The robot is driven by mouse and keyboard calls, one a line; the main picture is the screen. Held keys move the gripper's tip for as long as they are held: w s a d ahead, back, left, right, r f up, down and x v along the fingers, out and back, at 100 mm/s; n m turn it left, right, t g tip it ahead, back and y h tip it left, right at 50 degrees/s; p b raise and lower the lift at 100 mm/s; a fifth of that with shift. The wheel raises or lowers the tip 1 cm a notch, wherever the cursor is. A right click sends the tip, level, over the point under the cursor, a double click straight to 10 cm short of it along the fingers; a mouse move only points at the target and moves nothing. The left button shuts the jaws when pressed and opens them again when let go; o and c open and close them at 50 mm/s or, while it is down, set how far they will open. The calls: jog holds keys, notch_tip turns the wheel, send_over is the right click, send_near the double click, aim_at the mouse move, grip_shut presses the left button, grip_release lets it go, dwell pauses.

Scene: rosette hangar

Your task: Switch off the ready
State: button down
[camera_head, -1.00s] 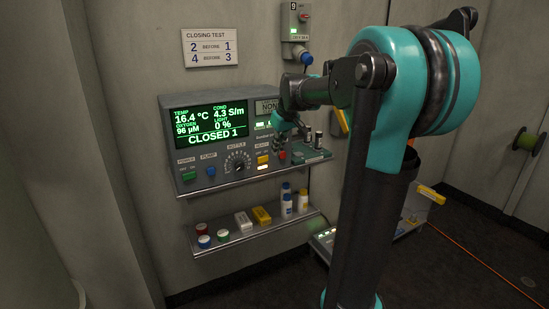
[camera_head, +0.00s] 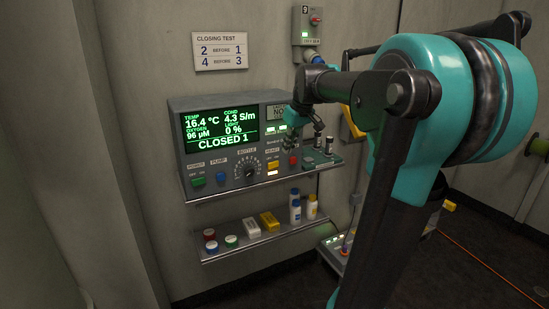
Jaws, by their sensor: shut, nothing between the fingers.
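The ready switch (camera_head: 272,166) is a yellow rocker on the lower right of the grey control panel (camera_head: 180,115), under a small label. My gripper (camera_head: 317,127) is shut and empty, in front of the panel's right side. It is above and to the right of the ready switch and apart from it. My wrist covers part of the panel's upper right.
The panel also has a green power switch (camera_head: 198,181), a blue pump button (camera_head: 222,178), a bottle dial (camera_head: 246,169) and a red button (camera_head: 293,160). Below, a shelf (camera_head: 225,252) bears coloured caps, boxes and bottles. A small rack (camera_head: 325,160) stands right of the panel.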

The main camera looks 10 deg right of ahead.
aim_at(274, 162)
dwell(0.3)
jog(key=x, duration=0.3)
jog(key=w+x, duration=0.1)
jog(key=x, duration=0.7)
jog(key=shift+w+a+r, duration=0.35)
jog(key=shift+a+r, duration=0.05)
jog(key=shift+r, duration=0.05)
jog(key=shift+w+a, duration=0.35)
jog(key=shift+w, duration=0.45)
